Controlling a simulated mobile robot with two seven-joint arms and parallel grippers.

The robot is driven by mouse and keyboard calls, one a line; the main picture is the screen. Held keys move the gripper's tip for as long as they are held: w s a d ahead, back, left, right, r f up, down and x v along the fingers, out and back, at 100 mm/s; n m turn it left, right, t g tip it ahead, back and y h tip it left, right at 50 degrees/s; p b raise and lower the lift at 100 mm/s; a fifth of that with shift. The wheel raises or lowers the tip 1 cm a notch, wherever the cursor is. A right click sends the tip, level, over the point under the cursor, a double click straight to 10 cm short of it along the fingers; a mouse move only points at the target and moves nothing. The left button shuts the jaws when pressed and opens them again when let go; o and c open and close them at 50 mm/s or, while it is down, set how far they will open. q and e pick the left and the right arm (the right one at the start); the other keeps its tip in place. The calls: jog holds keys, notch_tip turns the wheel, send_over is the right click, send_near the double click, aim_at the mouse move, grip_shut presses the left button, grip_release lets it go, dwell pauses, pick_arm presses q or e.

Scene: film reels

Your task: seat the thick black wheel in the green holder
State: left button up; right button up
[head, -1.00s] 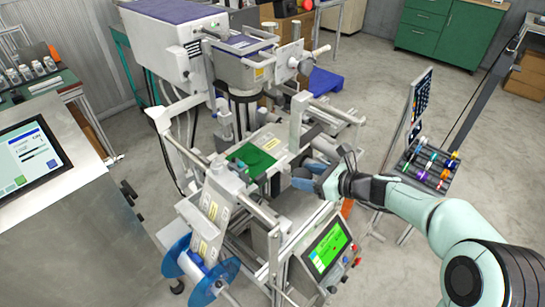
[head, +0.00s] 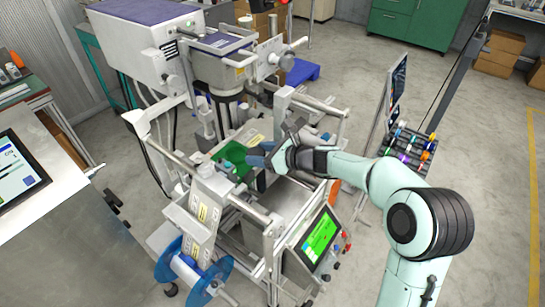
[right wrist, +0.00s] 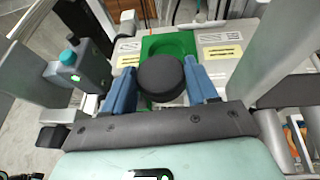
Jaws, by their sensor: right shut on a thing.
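The thick black wheel (right wrist: 161,76) is between the blue fingers of my right gripper (right wrist: 162,92) in the right wrist view. The gripper is shut on it. The green holder (right wrist: 170,45) lies just beyond the wheel, which overlaps its near part in this view. Its round recess shows partly behind the wheel. I cannot tell the height of the wheel above it. In the head view the right gripper (head: 262,158) is at the right edge of the green holder (head: 233,158), and the wheel cannot be made out clearly. My left gripper is not in view.
The holder sits on a metal machine with rails and posts around it. A green-lit screen (head: 318,237) is at its front right, and a blue reel (head: 193,268) at its front left. A rack of colourful pieces (head: 410,146) stands at right. A grey block with a teal knob (right wrist: 68,58) is left of the wheel.

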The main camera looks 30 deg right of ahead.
jog(key=w+a+p, duration=0.1)
jog(key=w, duration=0.1)
jog(key=w+a+p, duration=0.1)
jog(key=w, duration=0.2)
jog(key=w+a+p, duration=0.1)
jog(key=w, duration=0.2)
jog(key=shift+p, duration=0.35)
notch_tip(320, 180, down, 2)
jog(key=shift+w+f+b, duration=0.15)
jog(key=shift+b, duration=0.7)
jog(key=shift+d+f+b, duration=0.1)
jog(key=shift+f+b, duration=0.15)
jog(key=shift+b, duration=0.1)
jog(key=o, duration=1.1)
jog(key=shift+o, duration=0.2)
